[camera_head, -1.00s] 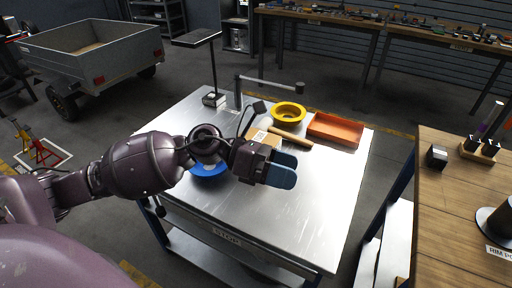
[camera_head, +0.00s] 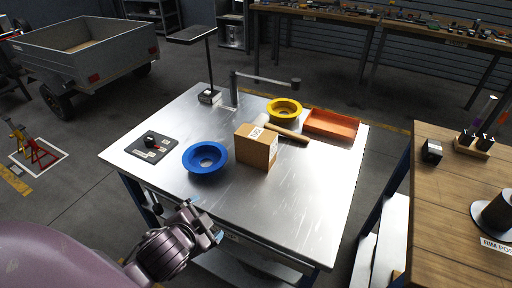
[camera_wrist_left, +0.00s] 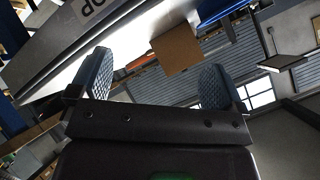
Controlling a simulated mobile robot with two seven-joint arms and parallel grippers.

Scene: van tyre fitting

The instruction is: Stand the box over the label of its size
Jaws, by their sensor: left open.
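A brown cardboard box (camera_head: 258,150) stands upright on the metal table (camera_head: 300,200), just right of the blue bowl-shaped ring. The box also shows in the left wrist view (camera_wrist_left: 177,50), beyond and between the fingers. My left gripper (camera_head: 207,220) is open and empty at the table's front edge, apart from the box; its blue fingers show spread in the left wrist view (camera_wrist_left: 157,82). I cannot make out a size label on the table. My right gripper is not in view.
A blue ring (camera_head: 205,158), a dark panel with a knob (camera_head: 152,147), a yellow ring (camera_head: 284,109), a mallet (camera_head: 288,132) and an orange tray (camera_head: 331,125) lie on the table. A jointed arm stands behind. The right front tabletop is clear.

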